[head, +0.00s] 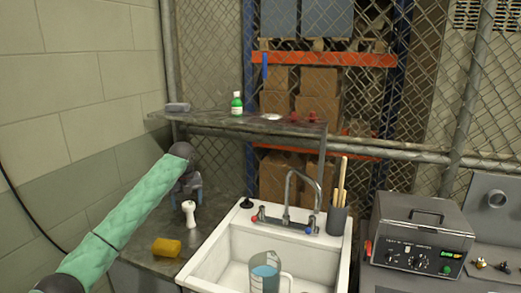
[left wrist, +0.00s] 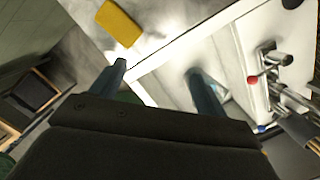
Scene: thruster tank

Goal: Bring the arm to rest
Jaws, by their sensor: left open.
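My left arm, in a green sleeve, reaches in from the left in the head view. Its gripper (head: 188,192) hangs above the metal counter, left of the sink (head: 213,255). In the left wrist view the two fingers (left wrist: 157,74) are apart with nothing between them. A yellow sponge (head: 166,247) lies on the counter nearer me; it also shows in the left wrist view (left wrist: 119,23). A white upright object (head: 189,213) stands just below the gripper in the head view; I cannot tell the gap between them. My right gripper is not in view.
A beaker of blue liquid (head: 265,276) stands in the sink. The faucet (head: 290,195) and a dark holder with sticks (head: 338,218) are behind it. A shelf (head: 230,122) carries a green bottle (head: 237,104). A grey machine (head: 420,235) is at right.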

